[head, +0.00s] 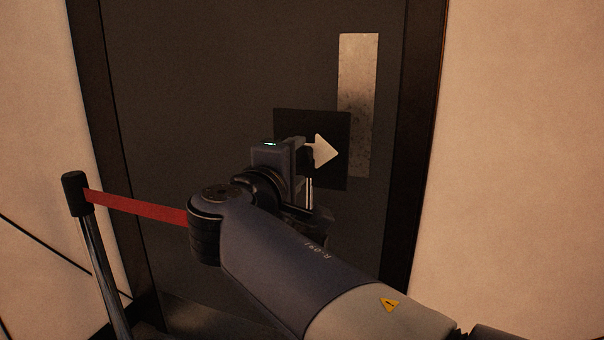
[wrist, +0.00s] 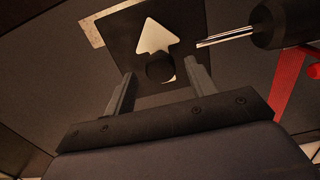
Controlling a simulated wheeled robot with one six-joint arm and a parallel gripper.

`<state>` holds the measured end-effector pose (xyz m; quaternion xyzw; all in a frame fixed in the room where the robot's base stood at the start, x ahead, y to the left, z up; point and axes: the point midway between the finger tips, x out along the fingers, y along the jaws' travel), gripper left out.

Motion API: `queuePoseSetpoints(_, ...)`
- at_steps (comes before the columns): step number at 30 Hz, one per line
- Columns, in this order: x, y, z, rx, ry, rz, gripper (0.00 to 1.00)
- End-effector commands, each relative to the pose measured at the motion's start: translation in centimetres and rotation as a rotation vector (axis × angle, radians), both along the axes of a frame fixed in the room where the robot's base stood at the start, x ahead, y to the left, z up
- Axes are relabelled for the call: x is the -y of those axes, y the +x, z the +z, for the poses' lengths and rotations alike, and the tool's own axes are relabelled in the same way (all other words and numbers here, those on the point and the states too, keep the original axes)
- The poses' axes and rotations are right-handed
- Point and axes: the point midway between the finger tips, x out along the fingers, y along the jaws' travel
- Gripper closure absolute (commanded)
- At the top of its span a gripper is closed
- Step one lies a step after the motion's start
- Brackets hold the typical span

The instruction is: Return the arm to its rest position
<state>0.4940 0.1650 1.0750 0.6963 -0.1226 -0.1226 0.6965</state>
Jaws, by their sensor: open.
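My gripper (head: 303,155) is raised in front of a dark door, with my arm stretched out from the lower right of the head view. In the wrist view its two fingers (wrist: 160,72) stand apart, so it is open. A black square sign (head: 330,175) with a white arrow is just beyond the fingers; the sign also shows in the wrist view (wrist: 120,45). A small dark round knob (wrist: 160,68) shows between the fingertips, in front of the arrow. Whether the fingers touch it, I cannot tell.
The dark door (head: 200,70) has a metal plate (head: 358,70) behind the sign. A stanchion (head: 75,195) with a red belt (head: 135,205) stands at left; the belt passes behind my arm. A black-headed post (wrist: 282,22) is close right of the fingers in the wrist view.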

Motion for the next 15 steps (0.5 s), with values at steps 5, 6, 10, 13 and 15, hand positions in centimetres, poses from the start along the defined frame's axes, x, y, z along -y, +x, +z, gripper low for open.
queuePoseSetpoints(5, 1.2, 3.1, -0.1, 0.0, -0.001, -0.005, 0.46)
queuePoseSetpoints(6, 1.5, 3.9, -0.1, -0.001, -0.001, -0.005, 0.46)
queuePoseSetpoints(10, 1.6, 4.3, 0.6, -0.023, -0.06, 0.001, 0.46)
queuePoseSetpoints(13, 1.6, 4.3, 0.6, -0.046, -0.123, 0.001, 0.46)
queuePoseSetpoints(15, 1.5, 4.2, 0.6, -0.061, -0.165, 0.001, 0.46)
